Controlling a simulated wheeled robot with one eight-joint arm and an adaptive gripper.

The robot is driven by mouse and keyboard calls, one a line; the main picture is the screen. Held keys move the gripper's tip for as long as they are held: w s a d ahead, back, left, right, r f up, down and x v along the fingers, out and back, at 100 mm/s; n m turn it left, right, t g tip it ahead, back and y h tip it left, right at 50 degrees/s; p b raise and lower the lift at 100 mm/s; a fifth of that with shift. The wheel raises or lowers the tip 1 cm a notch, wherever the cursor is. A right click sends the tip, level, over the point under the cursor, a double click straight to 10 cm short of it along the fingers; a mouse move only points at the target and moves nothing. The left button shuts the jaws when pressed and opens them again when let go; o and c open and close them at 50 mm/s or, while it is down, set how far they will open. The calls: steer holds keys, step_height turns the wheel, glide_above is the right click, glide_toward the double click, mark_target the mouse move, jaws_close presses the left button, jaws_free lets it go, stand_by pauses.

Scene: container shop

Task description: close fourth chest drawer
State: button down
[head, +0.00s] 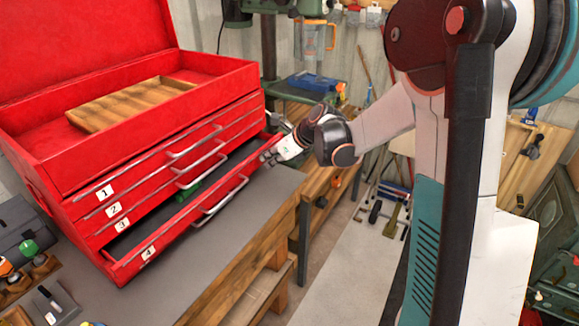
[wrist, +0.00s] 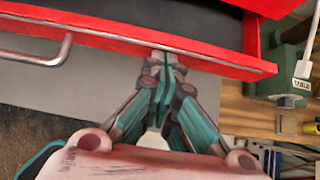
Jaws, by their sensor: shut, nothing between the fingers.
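The red tool chest (head: 50,150) stands on a grey-topped workbench with its lid raised. Its fourth drawer (head: 175,232), labelled 4 and lowest, is pulled partly out. Its metal handle (head: 222,203) is on the front face. Drawers 1, 2 and 3 look shut. My gripper (head: 267,156) is shut and empty at the right end of the fourth drawer's front. In the wrist view, the closed fingertips (wrist: 163,62) meet the drawer's red front (wrist: 215,65), right of the handle (wrist: 40,55). I cannot tell whether they press on it.
A wooden tray (head: 130,103) lies in the chest's open top. The grey bench top (head: 225,235) is clear before the drawer. Small tools (head: 48,300) sit at the left front. A green machine (wrist: 290,75) stands right of the chest in the wrist view.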

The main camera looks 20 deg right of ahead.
mark_target(245, 156)
steer(key=w+a, duration=0.1)
steer(key=w, duration=0.1)
steer(key=w+a, duration=0.3)
steer(key=shift+w, duration=0.35)
steer(key=shift+w+a+r, duration=0.1)
